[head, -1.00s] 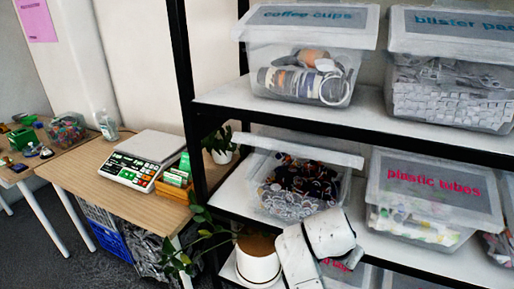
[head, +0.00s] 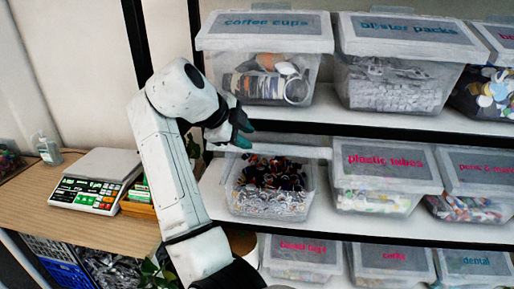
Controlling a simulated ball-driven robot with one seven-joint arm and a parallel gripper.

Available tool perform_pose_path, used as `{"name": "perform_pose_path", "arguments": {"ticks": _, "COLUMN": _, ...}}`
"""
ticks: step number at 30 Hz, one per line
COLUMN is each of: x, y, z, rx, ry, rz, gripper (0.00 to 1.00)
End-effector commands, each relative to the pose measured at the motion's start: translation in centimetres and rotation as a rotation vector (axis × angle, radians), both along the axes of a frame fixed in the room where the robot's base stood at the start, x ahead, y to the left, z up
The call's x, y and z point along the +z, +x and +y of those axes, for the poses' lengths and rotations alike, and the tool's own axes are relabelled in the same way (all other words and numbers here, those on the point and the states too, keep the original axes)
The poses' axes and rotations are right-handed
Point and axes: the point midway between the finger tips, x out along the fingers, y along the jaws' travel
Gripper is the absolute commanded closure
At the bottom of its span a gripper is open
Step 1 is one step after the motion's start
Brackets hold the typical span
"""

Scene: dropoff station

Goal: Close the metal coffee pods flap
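A clear bin (head: 268,200) of small dark and silver pods stands at the left end of the middle shelf. Its label cannot be read. Its flap (head: 290,151) shows as a thin pale strip above the bin, seen nearly edge-on, and the pods are visible below it, so it stands open. My gripper (head: 241,130), with dark fingers, is at the left end of the flap, just under the coffee cups bin. Whether it touches the flap and how far its fingers are apart cannot be told.
The coffee cups bin (head: 265,75) is just above, the plastic tubes bin (head: 385,180) to the right. The black shelf post (head: 196,35) stands behind my arm. A table (head: 100,235) with a scale (head: 95,180) is at left. A plant is partly hidden by my arm.

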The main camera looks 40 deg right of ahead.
Motion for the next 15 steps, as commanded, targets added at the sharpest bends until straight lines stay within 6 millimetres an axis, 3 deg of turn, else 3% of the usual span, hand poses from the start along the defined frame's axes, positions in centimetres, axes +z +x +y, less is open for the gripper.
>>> {"name": "perform_pose_path", "arguments": {"ticks": 15, "x": -5.8, "y": 0.5, "z": -6.0, "rx": 0.001, "ry": 0.000, "rz": 0.003, "gripper": 0.68}}
